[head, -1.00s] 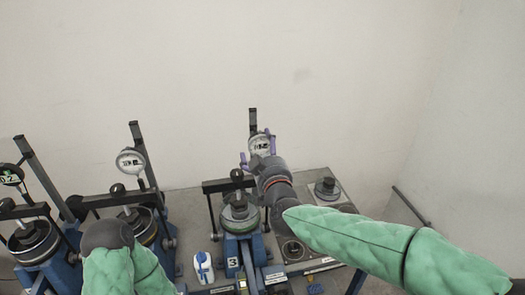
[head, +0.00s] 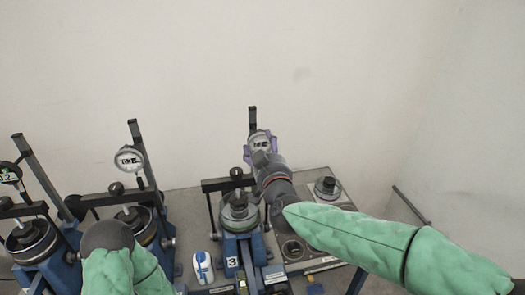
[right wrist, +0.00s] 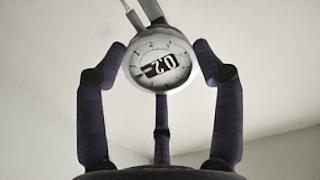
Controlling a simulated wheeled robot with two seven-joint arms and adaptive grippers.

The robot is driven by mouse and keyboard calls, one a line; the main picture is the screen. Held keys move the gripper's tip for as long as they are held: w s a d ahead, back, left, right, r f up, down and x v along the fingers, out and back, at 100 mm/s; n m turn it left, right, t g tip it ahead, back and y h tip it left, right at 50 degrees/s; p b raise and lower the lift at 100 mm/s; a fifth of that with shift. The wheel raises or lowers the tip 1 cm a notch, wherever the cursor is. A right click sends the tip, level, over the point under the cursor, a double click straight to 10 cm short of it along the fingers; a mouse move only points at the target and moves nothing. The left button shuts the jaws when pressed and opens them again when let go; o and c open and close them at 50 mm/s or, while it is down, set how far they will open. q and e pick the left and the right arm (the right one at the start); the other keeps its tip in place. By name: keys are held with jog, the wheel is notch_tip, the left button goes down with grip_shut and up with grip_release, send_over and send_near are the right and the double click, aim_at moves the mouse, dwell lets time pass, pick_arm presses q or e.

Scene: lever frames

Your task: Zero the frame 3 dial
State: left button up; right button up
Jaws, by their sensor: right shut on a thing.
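Frame 3 (head: 238,246) is a blue lever frame with a white "3" label, standing at the middle front in the head view. Its round dial (head: 259,142) sits high at the back of the frame, by the upright post.
Two more lever frames with dials stand to the left, one with a white dial (head: 129,159), one with a dark dial (head: 9,173). A blue and white object (head: 203,267) lies beside frame 3. A dark weight (head: 327,188) stands right. The wall is behind.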

jog(key=shift+r+m, duration=0.25)
jog(key=shift+m, duration=0.05)
jog(key=o, duration=1.2)
jog(key=shift+c, duration=0.2)
jog(key=shift+f, duration=0.15)
jog(key=s+d, duration=0.2)
jog(key=s, duration=0.9)
jog(key=shift+s+d, duration=0.2)
jog(key=shift+s, duration=0.15)
